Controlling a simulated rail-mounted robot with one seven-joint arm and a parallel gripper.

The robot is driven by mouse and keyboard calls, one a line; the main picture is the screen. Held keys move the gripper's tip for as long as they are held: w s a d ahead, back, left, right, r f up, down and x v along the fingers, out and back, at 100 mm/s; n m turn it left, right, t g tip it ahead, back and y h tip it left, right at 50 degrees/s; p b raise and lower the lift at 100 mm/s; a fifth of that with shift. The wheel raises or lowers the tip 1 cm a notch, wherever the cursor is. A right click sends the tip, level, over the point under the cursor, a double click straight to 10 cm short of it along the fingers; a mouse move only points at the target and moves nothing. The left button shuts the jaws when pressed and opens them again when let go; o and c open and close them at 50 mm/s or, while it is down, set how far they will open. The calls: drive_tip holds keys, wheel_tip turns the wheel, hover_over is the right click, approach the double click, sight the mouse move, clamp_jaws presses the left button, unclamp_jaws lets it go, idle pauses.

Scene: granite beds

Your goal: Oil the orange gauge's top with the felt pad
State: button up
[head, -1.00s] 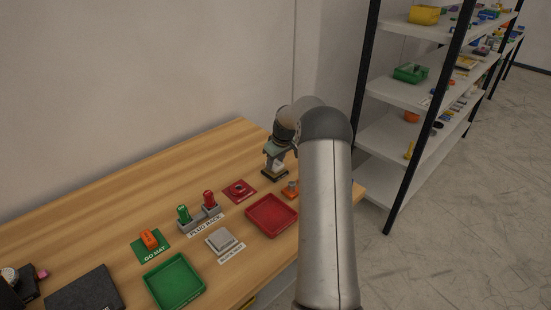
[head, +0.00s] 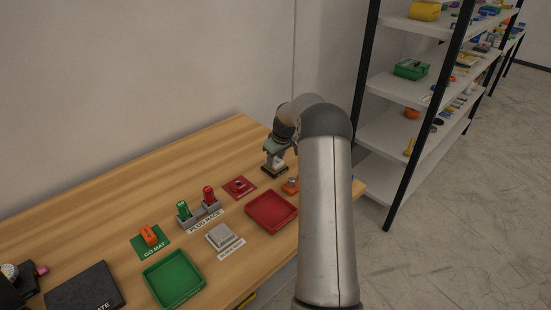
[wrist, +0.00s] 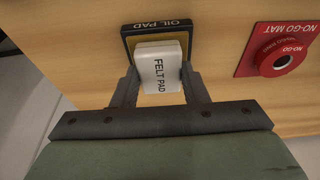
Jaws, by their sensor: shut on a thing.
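The white felt pad (wrist: 160,72), labelled FELT PAD, sits between the two fingers of my gripper (wrist: 159,84) in the wrist view, and my gripper is shut on it. The black-framed oil pad (wrist: 128,38) lies behind it; in the head view my gripper (head: 277,154) is over the oil pad (head: 275,172), and I cannot tell whether the felt pad touches it. Another orange item (head: 290,186) stands by the red tray, partly beside my arm.
The red tray (head: 271,226), the plug rack (head: 198,219) with green and red plugs, the red NO-GO mat (wrist: 247,65), a grey square block (head: 222,236) and the green tray (head: 173,296) are on the wooden bench. Shelves (head: 397,88) stand at right. The bench's back is clear.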

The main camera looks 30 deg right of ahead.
sight(275, 161)
drive_tip(key=shift+f, duration=0.2)
drive_tip(key=shift+r, duration=0.15)
drive_tip(key=shift+r+p, duration=1.55)
drive_tip(key=shift+r, duration=1.9)
drive_tip(key=shift+a, duration=0.1)
